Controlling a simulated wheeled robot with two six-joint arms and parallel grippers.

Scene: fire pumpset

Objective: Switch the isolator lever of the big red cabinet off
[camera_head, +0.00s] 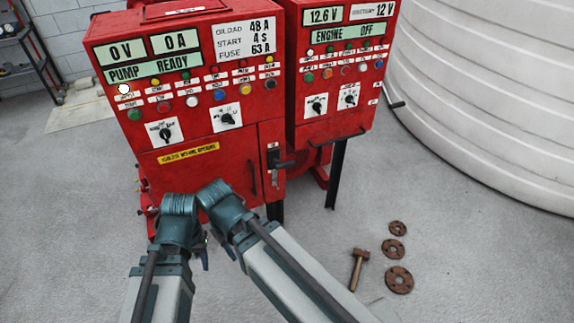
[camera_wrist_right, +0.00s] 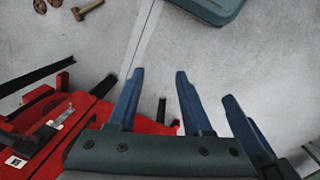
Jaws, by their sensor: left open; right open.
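The big red cabinet (camera_head: 237,160) stands at centre left in the head view, its display reading PUMP READY. Its isolator lever (camera_head: 286,163) is a black handle low on the right of its front, pointing right and about level. A small padlock-like piece hangs below it. My left gripper (camera_head: 203,246) is open, low in front of the cabinet and left of the lever, apart from it; my arm partly hides it. My right gripper (camera_wrist_right: 160,75) is open and empty in the right wrist view, with cabinet red (camera_wrist_right: 85,135) at lower left. Another blue finger (camera_wrist_right: 247,125) shows at right.
A second red cabinet (camera_head: 333,127) stands close on the right, on dark legs. A hammer (camera_head: 358,268) and rusty flanges (camera_head: 398,279) lie on the floor at right. A large white tank (camera_head: 480,90) fills the upper right. The grey floor between is clear.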

